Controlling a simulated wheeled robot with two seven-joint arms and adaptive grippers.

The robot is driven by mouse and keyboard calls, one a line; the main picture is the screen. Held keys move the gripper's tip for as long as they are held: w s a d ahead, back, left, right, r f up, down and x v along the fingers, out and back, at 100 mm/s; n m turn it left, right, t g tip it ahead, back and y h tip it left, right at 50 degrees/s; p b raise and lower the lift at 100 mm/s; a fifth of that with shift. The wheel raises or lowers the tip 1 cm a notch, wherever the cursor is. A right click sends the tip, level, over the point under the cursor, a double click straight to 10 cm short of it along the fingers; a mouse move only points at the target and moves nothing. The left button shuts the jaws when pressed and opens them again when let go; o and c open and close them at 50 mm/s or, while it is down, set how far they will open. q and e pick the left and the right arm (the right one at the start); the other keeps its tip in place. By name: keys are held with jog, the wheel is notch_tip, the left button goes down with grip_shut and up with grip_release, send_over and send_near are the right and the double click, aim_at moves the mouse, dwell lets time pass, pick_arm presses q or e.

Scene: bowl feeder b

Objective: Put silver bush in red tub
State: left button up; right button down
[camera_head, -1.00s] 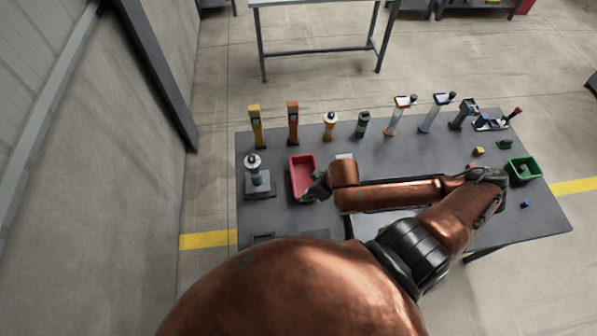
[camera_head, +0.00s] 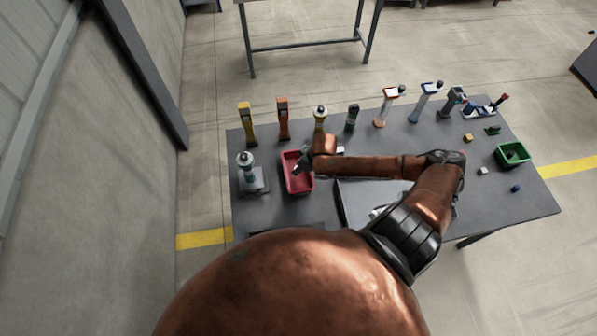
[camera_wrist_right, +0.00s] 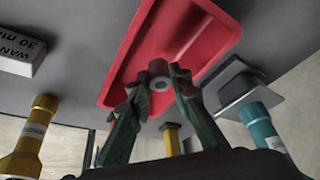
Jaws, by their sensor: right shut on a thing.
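The silver bush (camera_wrist_right: 160,76) is a small grey ring with a hole, held between the fingertips of my right gripper (camera_wrist_right: 162,88) in the right wrist view. The red tub (camera_wrist_right: 213,18) lies behind it in that view. In the head view my right gripper (camera_head: 300,166) is over the red tub (camera_head: 298,188), above its inside. The bush cannot be made out clearly in the head view. The tub's inside is partly hidden by the gripper. My left gripper is not in view.
A teal-bodied bottle on a grey stand (camera_head: 250,176) is left of the tub. A yellow tool (camera_head: 247,122) and an orange tool (camera_head: 283,118) stand behind it. A white labelled box (camera_wrist_right: 18,50) is beside the tub. A green tub (camera_head: 525,158) sits far right.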

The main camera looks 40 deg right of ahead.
jog(key=shift+w+d+f, duration=0.1)
jog(key=shift+w+f, duration=0.05)
jog(key=shift+f, duration=0.15)
jog(key=shift+w+f, duration=0.1)
jog(key=shift+f, duration=1.5)
jog(key=c, duration=1.8)
grip_release()
jog(key=shift+f, duration=0.15)
jog(key=shift+o, duration=0.2)
jog(key=v, duration=1.2)
jog(key=shift+p, duration=0.4)
